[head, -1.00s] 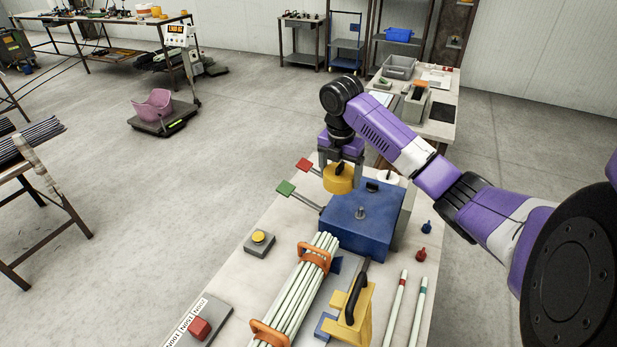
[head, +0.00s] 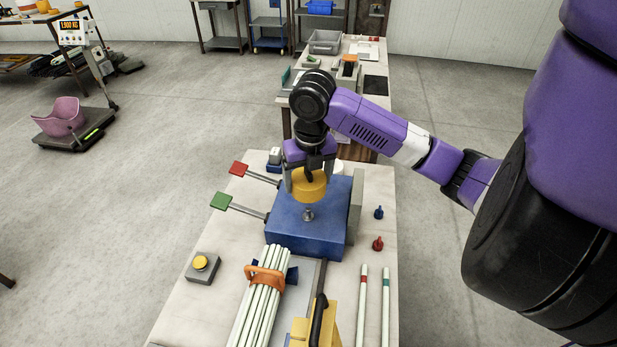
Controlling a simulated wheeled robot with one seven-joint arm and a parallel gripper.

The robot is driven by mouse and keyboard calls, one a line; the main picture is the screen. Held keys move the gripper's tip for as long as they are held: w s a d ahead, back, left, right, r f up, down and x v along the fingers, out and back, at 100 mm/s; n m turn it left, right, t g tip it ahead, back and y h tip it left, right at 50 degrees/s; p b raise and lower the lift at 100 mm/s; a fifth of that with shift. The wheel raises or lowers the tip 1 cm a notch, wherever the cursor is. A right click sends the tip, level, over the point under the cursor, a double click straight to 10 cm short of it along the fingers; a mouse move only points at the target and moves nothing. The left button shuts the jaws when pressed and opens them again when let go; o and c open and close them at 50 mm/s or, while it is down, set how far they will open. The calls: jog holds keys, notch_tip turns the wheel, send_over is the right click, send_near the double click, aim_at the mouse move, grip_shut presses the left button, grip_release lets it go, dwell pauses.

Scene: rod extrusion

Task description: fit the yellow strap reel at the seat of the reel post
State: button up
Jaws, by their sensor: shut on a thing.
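The yellow strap reel (head: 309,187) is a short yellow cylinder held in my gripper (head: 309,178). My gripper points down, with its grey fingers on either side of the reel. The reel post (head: 308,215) is a short grey metal post standing on top of the blue block (head: 292,240). The reel is over the blue block, just behind and above the post in the picture. I cannot tell whether the reel touches anything below it. The reel's underside is hidden.
Red (head: 238,168) and green (head: 221,201) paddles stick out left of the block. A yellow button box (head: 202,267) sits at left.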

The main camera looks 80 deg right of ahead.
jog(key=shift+f+b, duration=0.2)
jog(key=shift+b, duration=0.2)
notch_tip(320, 180, down, 6)
jog(key=b, duration=0.5)
jog(key=shift+r, duration=0.25)
jog(key=shift+b, duration=0.7)
dwell(1.3)
jog(key=shift+f+b, duration=2.15)
jog(key=shift+f, duration=0.1)
jog(key=o, duration=1.6)
jog(key=shift+r, duration=0.15)
jog(key=r, duration=0.5)
jog(key=a+r, duration=0.1)
jog(key=r, duration=0.1)
jog(key=shift+s+r, duration=0.25)
jog(key=shift+s, duration=0.05)
